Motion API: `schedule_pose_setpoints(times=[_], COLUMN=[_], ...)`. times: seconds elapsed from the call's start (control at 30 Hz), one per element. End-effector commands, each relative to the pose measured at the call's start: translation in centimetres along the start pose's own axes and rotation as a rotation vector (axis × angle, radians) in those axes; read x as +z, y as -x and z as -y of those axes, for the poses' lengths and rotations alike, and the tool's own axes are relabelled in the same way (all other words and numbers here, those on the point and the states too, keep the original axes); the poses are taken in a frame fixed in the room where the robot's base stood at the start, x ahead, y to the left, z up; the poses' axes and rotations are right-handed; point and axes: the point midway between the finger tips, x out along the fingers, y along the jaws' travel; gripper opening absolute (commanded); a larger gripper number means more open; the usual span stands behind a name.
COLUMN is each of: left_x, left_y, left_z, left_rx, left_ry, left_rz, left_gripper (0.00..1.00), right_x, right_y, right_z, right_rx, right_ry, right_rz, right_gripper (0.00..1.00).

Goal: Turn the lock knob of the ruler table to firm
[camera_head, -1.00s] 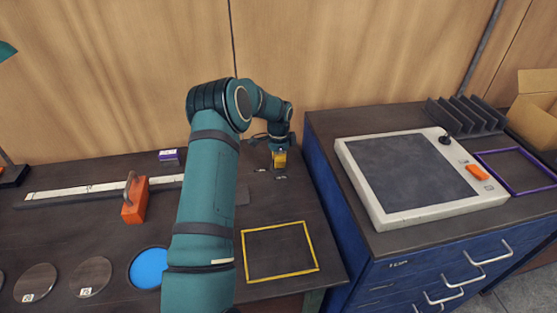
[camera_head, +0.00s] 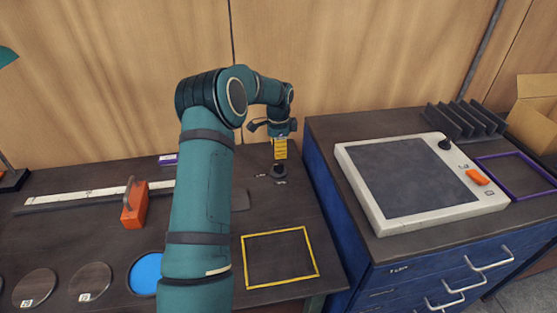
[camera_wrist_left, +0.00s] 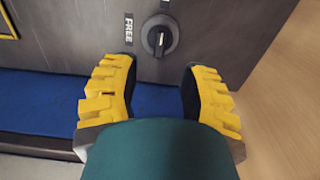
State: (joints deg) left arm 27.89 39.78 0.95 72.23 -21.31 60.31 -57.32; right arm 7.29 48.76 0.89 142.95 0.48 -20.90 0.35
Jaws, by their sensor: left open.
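The black lock knob (camera_head: 279,171) stands on the dark table top near its right back corner, between two small white labels. In the left wrist view the knob (camera_wrist_left: 161,36) is round with a raised ridge and a pale mark. The label FREE (camera_wrist_left: 129,28) is beside it on the left; another label is cut off at the top edge. My left gripper (camera_head: 280,155) is above the knob, pointing down, with yellow finger pads. In the wrist view its fingers (camera_wrist_left: 160,75) are apart and empty, with the knob beyond their tips. My right gripper is not in view.
The long white ruler (camera_head: 100,194) with an orange block (camera_head: 134,205) lies left, partly behind my arm. A yellow frame (camera_head: 280,258) lies flat in front of the knob. A blue cabinet (camera_head: 375,265) with a white-rimmed panel (camera_head: 420,214) stands right. The wooden wall is behind.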

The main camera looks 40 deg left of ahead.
Motion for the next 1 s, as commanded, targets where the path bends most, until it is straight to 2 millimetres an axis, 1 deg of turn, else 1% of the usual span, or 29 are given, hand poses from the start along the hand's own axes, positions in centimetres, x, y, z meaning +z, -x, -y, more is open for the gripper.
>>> schedule_pose_setpoints(times=[0.03, 0.1, 0.2, 0.3, 0.43, 0.9, 1.0], left_x=[0.0, 0.0, 0.0, 0.0, 0.0, 0.0, 0.0], left_y=[1.0, 2.1, 3.3, 4.1, 4.5, 4.4, 4.8], left_z=[0.0, 0.0, 0.0, 0.0, -0.1, -0.1, -0.1], left_rx=[-0.002, -0.001, 0.001, 0.000, 0.002, 0.002, 0.002], left_ry=[0.000, 0.000, -0.001, -0.001, -0.001, 0.000, 0.000], left_rz=[-0.002, -0.001, -0.001, -0.001, 0.000, 0.000, 0.000], left_gripper=[0.44, 0.44, 0.44, 0.44, 0.44, 0.44, 0.44], right_x=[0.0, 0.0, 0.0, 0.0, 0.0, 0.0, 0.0], right_y=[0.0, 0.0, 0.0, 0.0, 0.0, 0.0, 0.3], right_z=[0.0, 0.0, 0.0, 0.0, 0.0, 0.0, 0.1], right_rx=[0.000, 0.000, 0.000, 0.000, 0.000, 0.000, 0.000], right_ry=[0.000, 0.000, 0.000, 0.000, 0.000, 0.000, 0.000], right_rz=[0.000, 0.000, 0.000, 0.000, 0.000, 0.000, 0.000], right_gripper=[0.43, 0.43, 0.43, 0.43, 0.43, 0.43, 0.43])
